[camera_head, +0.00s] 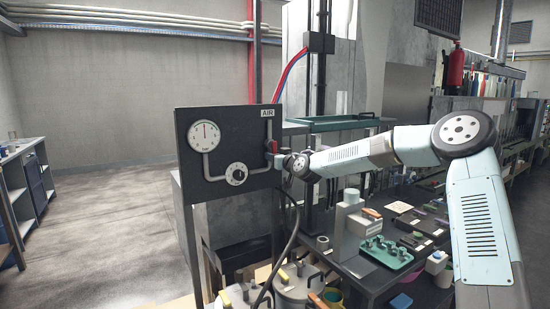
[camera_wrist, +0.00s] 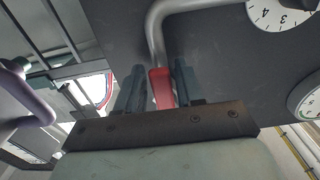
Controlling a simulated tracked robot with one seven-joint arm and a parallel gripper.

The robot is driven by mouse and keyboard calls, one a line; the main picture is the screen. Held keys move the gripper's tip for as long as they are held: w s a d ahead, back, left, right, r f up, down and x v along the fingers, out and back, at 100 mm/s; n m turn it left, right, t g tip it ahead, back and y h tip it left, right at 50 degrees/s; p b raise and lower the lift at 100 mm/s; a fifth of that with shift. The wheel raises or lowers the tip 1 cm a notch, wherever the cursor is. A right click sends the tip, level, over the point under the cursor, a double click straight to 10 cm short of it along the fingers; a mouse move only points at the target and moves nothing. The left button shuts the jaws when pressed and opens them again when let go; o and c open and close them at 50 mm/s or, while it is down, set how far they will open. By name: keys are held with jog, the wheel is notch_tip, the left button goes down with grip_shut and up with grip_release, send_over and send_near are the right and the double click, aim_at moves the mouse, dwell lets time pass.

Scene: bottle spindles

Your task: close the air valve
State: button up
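The dark air panel (camera_head: 222,180) carries an AIR label, a round pressure gauge (camera_head: 204,136) and a small dial (camera_head: 236,174). The red valve handle (camera_head: 274,147) is at the panel's right edge, on the grey pipe below the label. My gripper (camera_head: 281,161) reaches it from the right. In the wrist view, the red handle (camera_wrist: 161,88) lies between the two dark fingers of my gripper (camera_wrist: 158,85), which sit close on both its sides. It appears roughly in line with the grey pipe (camera_wrist: 156,35). Its lower end is hidden behind the gripper body.
A dark workbench (camera_head: 345,250) with a teal tray (camera_head: 386,252) and small parts stands below my arm. Metal pots (camera_head: 298,287) stand on the lower left, with a dark hose above them. The floor (camera_head: 100,225) left of the panel is clear.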

jog(key=shift+d, duration=0.1)
grip_shut()
